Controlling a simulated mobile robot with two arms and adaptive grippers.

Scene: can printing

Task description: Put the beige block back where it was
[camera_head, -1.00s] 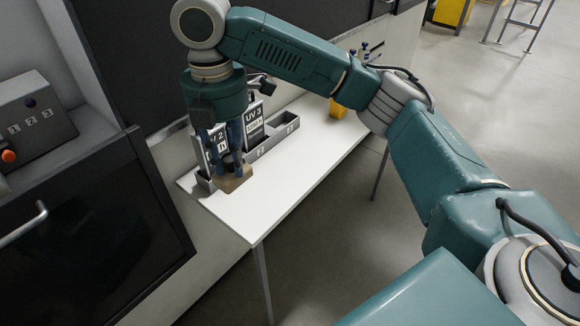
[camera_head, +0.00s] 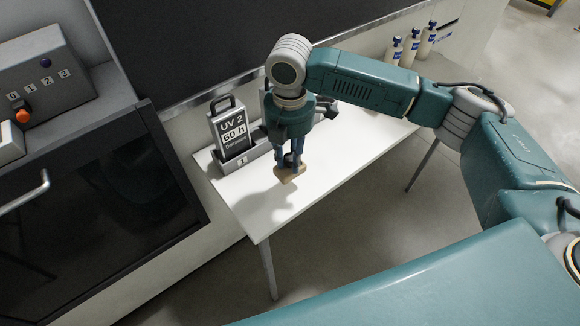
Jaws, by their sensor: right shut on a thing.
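My right gripper (camera_head: 289,160), on the arm coming in from the right, is shut on the beige block (camera_head: 292,175). It points down and holds the block over the white table (camera_head: 310,190), in front of the grey slotted holder. I cannot tell whether the block touches the table. The grey holder (camera_head: 232,164) stands along the back of the table, and its left compartment is marked 1. My left gripper is not in view.
Several white bottles with blue labels (camera_head: 411,48) stand at the table's far right end. A control box with an orange knob (camera_head: 23,115) and a dark-doored cabinet (camera_head: 110,200) are at the left. The table's front is bare.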

